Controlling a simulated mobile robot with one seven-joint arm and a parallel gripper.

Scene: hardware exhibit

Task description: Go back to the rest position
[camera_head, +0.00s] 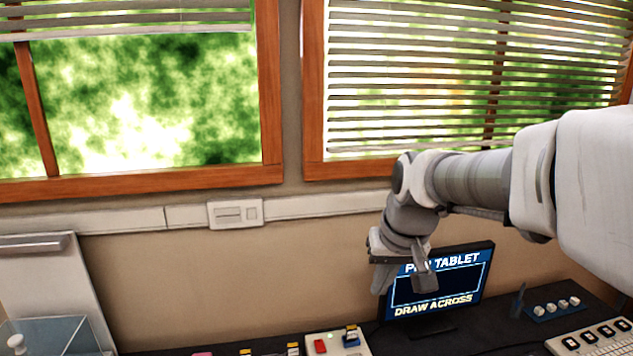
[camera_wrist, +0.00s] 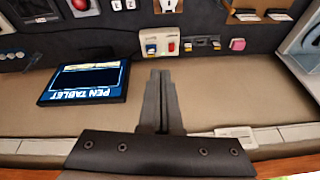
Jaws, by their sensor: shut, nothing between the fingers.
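My gripper (camera_head: 424,277) hangs from my arm in front of the pen tablet screen (camera_head: 465,284) in the head view, covering part of its left side. In the wrist view my gripper (camera_wrist: 160,75) is shut with its fingers together and nothing between them. The tablet screen (camera_wrist: 85,78) appears upside down to the left of the fingers there, apart from them. The fingertips touch nothing that I can see.
A panel with a red and a blue switch (camera_head: 338,343) sits on the dark desk below my gripper. A keyboard (camera_head: 597,340) and a row of knobs (camera_head: 553,308) are at right. A clear box (camera_head: 60,336) stands at left. Windows with blinds (camera_head: 440,80) are behind.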

